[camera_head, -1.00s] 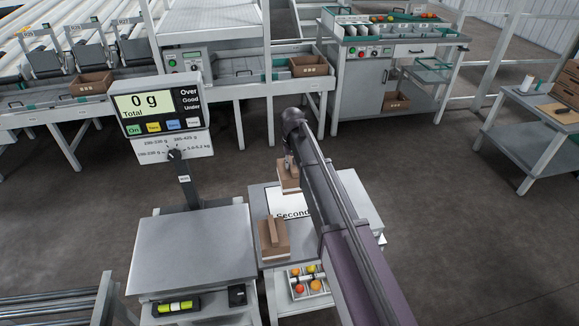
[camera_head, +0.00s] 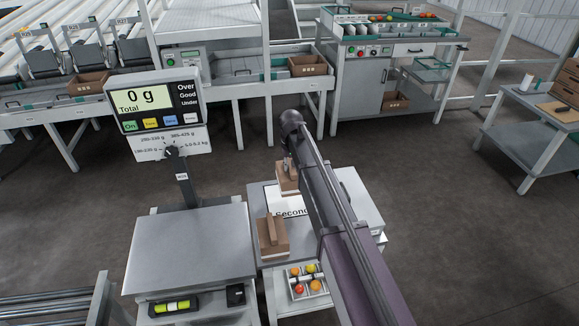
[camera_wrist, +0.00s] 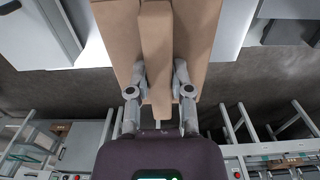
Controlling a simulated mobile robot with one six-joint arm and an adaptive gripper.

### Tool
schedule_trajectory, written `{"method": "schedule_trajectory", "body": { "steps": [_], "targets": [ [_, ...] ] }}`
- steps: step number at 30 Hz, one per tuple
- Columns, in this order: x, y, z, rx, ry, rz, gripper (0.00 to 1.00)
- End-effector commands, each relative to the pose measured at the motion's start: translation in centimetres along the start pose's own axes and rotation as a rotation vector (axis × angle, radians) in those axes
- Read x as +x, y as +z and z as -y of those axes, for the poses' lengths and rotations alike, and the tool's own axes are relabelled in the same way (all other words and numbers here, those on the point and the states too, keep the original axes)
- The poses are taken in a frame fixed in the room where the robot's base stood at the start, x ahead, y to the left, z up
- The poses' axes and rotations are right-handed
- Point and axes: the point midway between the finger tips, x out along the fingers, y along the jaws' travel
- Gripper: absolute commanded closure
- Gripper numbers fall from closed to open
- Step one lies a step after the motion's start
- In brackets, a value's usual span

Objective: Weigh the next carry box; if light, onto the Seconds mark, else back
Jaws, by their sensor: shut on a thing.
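My gripper (camera_wrist: 160,82) is shut on the upright middle handle of a brown carry box (camera_wrist: 201,28). In the head view this box (camera_head: 286,180) shows at the far side of the small table, partly hidden by my arm. I cannot tell whether it touches the tabletop. A second carry box (camera_head: 272,243) stands on the table's near left. The white Seconds mark (camera_head: 283,200) lies between the two, its right part hidden by my arm. The scale's platform (camera_head: 190,250) is bare and its display (camera_head: 152,106) reads 0 g.
A tray of tomatoes (camera_head: 309,281) sits below the near edge of the small table. A grading line with brown crates (camera_head: 88,84) runs behind. A workbench (camera_head: 530,125) stands at the right. Open floor lies between.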

Motion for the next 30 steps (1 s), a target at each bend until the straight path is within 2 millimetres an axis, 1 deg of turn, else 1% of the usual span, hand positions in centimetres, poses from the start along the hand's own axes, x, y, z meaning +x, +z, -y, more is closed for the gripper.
{"method": "schedule_trajectory", "body": {
  "steps": [1, 18, 24, 30],
  "targets": [
    [0.8, 0.0, 0.0, 0.000, 0.000, 0.000, 1.00],
    [4.7, 0.0, 0.1, -0.001, 0.000, 0.000, 1.00],
    [5.7, 0.0, 0.1, -0.002, 0.000, 0.000, 1.00],
    [6.2, 0.0, 0.2, -0.002, 0.000, 0.000, 1.00]
  ]
}}
